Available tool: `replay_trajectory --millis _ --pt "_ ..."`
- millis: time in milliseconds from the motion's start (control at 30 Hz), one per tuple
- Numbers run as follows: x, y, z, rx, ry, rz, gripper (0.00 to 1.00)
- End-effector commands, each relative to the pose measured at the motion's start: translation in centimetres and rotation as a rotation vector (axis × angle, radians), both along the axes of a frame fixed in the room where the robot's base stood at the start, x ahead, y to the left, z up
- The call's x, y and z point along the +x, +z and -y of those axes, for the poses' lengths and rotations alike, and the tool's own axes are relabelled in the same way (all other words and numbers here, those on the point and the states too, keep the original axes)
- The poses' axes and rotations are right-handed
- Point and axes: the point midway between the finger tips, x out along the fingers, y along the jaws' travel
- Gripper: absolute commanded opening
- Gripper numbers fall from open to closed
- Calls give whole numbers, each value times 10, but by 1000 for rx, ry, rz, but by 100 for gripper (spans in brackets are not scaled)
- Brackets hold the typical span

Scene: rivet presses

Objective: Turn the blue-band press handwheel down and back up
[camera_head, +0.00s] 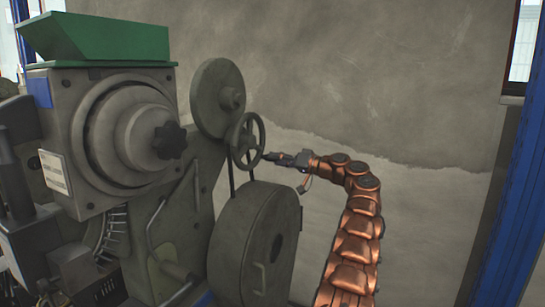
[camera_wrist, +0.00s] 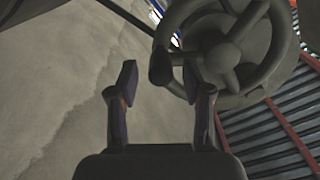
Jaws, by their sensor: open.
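The grey press (camera_head: 105,140) fills the left of the head view, with a blue patch (camera_head: 40,92) on its side. Its spoked handwheel (camera_head: 248,141) faces right of the main body, in front of a larger grey disc. In the wrist view the handwheel (camera_wrist: 222,57) is at the upper right, with a dark handle knob (camera_wrist: 160,66) at its left rim. My gripper (camera_head: 269,157) is at the lower right edge of the wheel. In the wrist view my gripper (camera_wrist: 163,88) is open, the knob appearing between its fingers, closer to the right one. Contact cannot be told.
A large round grey housing (camera_head: 253,245) stands below the wheel. A green hopper (camera_head: 95,38) tops the press. A grey wall (camera_head: 390,70) is behind, and a blue post (camera_head: 510,200) stands at the far right. Space right of the wheel is otherwise clear.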

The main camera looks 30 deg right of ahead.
Motion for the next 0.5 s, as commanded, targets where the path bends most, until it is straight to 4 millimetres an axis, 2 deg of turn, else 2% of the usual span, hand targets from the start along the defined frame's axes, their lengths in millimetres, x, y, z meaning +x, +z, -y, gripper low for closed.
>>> replay_trajectory --millis 100,200,467,500 --pt "13 1 -8 0 1 -2 50" --pt "19 0 -11 0 1 -1 50" --pt "20 0 -12 0 0 0 50" --pt "20 0 -12 0 0 0 45"
